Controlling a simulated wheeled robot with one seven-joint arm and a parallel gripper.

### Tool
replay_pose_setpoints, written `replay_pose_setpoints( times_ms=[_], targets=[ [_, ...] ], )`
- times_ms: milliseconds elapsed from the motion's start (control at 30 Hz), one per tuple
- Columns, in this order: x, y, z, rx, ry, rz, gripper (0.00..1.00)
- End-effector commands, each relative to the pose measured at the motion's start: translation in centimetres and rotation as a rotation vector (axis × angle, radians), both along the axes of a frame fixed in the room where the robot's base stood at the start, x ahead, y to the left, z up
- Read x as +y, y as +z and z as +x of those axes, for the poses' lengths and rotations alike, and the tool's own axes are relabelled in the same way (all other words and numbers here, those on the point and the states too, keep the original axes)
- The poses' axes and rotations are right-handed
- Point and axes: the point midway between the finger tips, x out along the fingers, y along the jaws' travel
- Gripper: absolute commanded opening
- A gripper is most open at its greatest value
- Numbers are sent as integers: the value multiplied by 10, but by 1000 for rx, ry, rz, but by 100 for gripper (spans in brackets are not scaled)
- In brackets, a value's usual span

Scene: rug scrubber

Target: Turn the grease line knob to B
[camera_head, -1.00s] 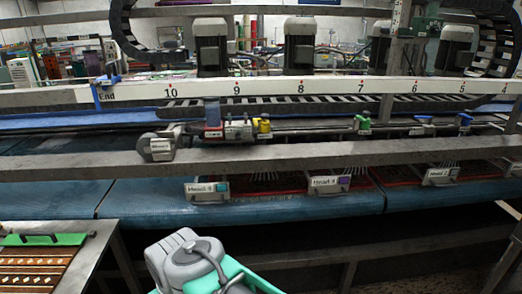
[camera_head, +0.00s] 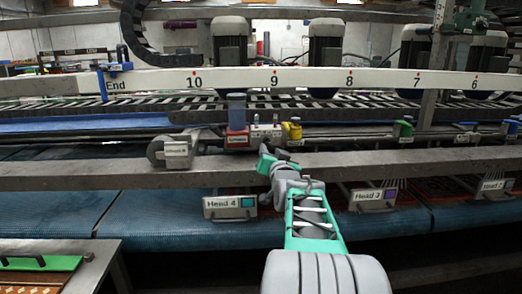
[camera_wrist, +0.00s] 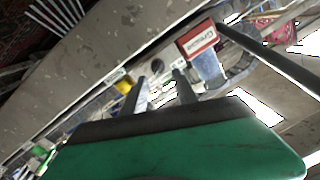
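In the head view a small grey box (camera_head: 265,131) sits on the rail beside a clear blue container (camera_head: 236,110) with a red label. The wrist view shows a small dark round knob (camera_wrist: 157,66), probably the grease line knob; its markings are too small to read. My gripper (camera_head: 267,160) is raised in front of the grey box, at the front beam. In the wrist view my gripper (camera_wrist: 160,80) is open, its two fingers apart, with the knob beyond the gap. I cannot tell whether they touch it. The red label (camera_wrist: 198,41) is right of the fingers.
A long grey beam (camera_head: 420,160) runs across in front of the box. A grey roller labelled part (camera_head: 175,150) is left. A table (camera_head: 85,265) stands at lower left.

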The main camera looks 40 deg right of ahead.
Motion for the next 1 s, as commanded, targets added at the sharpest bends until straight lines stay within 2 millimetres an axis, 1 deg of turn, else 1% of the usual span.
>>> replay_pose_setpoints(
  times_ms=[200, 300, 433, 667, 1000],
  targets=[
    [-25, 1, 34, 6, -6, 1, 35],
    [-32, 1, 47, 6, -5, 0, 35],
    [-35, 0, 55, 6, -5, 0, 35],
    [-34, 0, 56, 5, -4, 0, 34],
    [-34, 0, 56, 6, -2, 0, 6]
  ],
)
